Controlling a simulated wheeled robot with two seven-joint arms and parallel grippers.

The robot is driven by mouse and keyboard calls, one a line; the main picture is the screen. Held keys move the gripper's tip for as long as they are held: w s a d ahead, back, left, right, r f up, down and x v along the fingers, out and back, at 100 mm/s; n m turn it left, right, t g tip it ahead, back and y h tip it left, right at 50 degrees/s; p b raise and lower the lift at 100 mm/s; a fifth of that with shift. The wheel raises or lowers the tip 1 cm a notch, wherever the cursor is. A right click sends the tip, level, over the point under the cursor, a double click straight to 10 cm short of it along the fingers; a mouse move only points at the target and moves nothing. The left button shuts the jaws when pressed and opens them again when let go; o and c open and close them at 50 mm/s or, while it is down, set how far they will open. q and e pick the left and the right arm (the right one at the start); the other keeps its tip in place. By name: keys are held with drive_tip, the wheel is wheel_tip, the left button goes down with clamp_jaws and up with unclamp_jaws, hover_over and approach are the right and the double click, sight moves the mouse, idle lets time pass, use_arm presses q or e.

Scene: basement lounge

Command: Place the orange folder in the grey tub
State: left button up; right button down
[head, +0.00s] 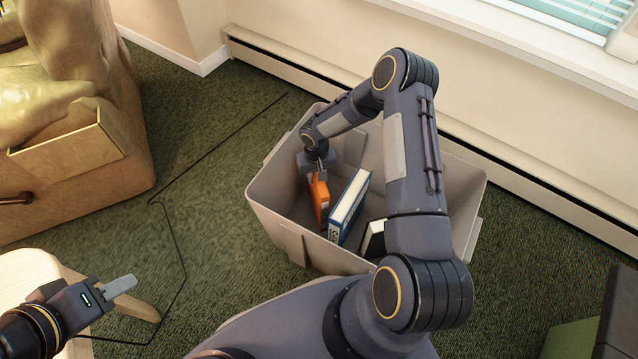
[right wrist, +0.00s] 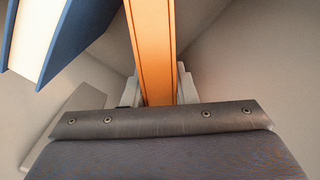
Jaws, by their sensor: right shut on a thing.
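The orange folder (head: 319,198) stands upright inside the grey tub (head: 279,210), toward its left side. My right gripper (head: 317,173) reaches down into the tub and is shut on the folder's top end. In the right wrist view the orange folder (right wrist: 153,45) runs between the two pale fingers (right wrist: 160,88). Whether the folder touches the tub floor cannot be told. My left gripper (head: 118,287) is at the lower left, away from the tub, near a pale wooden surface; its finger gap is not clear.
A blue book (head: 349,207) stands in the tub just right of the folder, and also shows in the right wrist view (right wrist: 75,35). A black-and-white book (head: 373,240) is partly behind my right arm. A sofa (head: 75,130) is at left. A dark cable (head: 177,235) crosses the green carpet.

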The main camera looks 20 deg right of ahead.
drive_tip(key=shift+f+b, duration=0.35)
drive_tip(key=shift+f, duration=1.25)
drive_tip(key=c, duration=1.2)
unclamp_jaws()
drive_tip(key=shift+o, duration=0.2)
